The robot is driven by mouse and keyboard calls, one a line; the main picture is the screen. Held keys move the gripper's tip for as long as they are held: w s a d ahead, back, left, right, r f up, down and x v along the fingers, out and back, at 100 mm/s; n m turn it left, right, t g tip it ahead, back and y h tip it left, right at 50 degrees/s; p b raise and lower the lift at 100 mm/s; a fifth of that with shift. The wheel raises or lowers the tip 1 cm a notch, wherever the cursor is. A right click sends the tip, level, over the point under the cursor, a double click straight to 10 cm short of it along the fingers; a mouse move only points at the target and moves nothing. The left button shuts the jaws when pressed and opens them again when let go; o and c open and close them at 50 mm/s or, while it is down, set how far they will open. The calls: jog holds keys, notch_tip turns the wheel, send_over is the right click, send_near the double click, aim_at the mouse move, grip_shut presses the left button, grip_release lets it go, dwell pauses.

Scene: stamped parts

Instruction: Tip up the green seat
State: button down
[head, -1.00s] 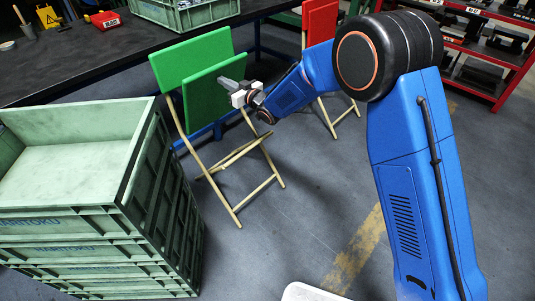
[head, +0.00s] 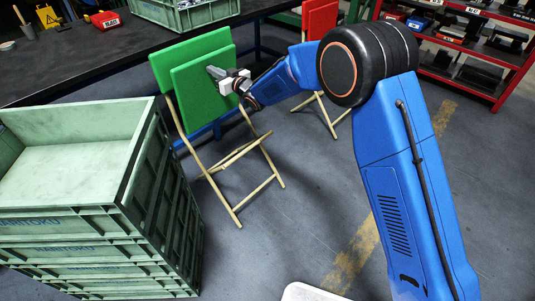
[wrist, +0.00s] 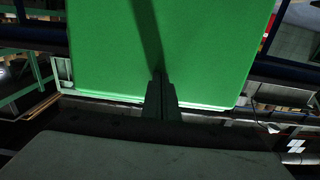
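The green seat (head: 203,95) is tipped up steeply, close in front of the green backrest (head: 190,45) of a folding chair with pale wooden legs. My gripper (head: 214,72) is at the right upper part of the seat, with its fingers against or just in front of the seat's face; exact contact is hard to tell. In the wrist view the green seat panel (wrist: 190,50) fills the upper middle. The fingers (wrist: 160,90) are together in front of it, with nothing seen between them.
Stacked green crates (head: 85,215) stand at the left, close to the chair. A red chair (head: 319,18) stands behind my arm. A dark workbench (head: 70,62) runs behind the green chair, and a red shelf (head: 480,60) is at the right.

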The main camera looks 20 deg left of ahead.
jog(key=x, duration=0.4)
jog(key=shift+a+r, duration=0.1)
jog(key=shift+r, duration=0.25)
jog(key=v, duration=1)
dwell(0.4)
dwell(0.4)
